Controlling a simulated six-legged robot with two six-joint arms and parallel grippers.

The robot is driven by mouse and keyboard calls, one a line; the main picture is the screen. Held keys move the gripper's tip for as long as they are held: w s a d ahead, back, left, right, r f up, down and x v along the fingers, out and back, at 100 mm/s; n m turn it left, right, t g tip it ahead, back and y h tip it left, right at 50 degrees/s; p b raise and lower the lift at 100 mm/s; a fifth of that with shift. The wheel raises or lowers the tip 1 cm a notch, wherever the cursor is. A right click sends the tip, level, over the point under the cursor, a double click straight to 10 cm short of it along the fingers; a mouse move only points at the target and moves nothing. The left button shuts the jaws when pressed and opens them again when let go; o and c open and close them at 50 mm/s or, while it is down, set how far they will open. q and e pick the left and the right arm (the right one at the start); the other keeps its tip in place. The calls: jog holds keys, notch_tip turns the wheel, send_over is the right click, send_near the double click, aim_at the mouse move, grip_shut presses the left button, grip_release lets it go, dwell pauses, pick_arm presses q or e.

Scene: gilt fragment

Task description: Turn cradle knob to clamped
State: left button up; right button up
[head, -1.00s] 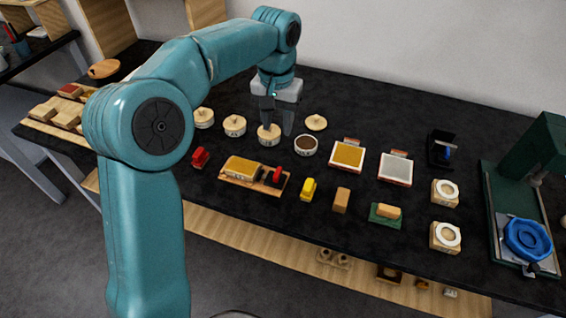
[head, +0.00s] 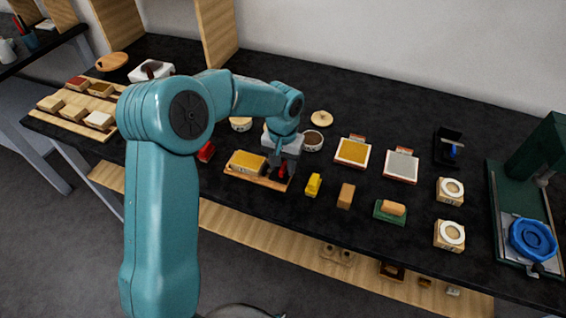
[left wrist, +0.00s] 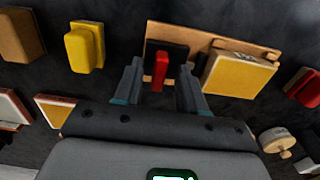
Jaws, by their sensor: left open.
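The cradle is a wooden board (head: 233,175) on the black bench, with a gold-faced block (head: 248,163) at its left end. A red knob (head: 283,170) on a black base is at its right end. In the left wrist view the red knob (left wrist: 160,72) shows beside the block (left wrist: 238,76). My left gripper (head: 281,164) is over the knob end of the cradle. In the left wrist view my left gripper (left wrist: 159,82) is open, with one finger on each side of the knob. Contact cannot be told. My right gripper is not in view.
A yellow block (head: 313,185) and a brown block (head: 346,196) stand right of the cradle. A red item (head: 206,151) is close on its left. A dark-filled bowl (head: 312,140) is behind.

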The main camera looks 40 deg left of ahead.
pick_arm(q)
jog(key=shift+c, duration=0.3)
grip_shut()
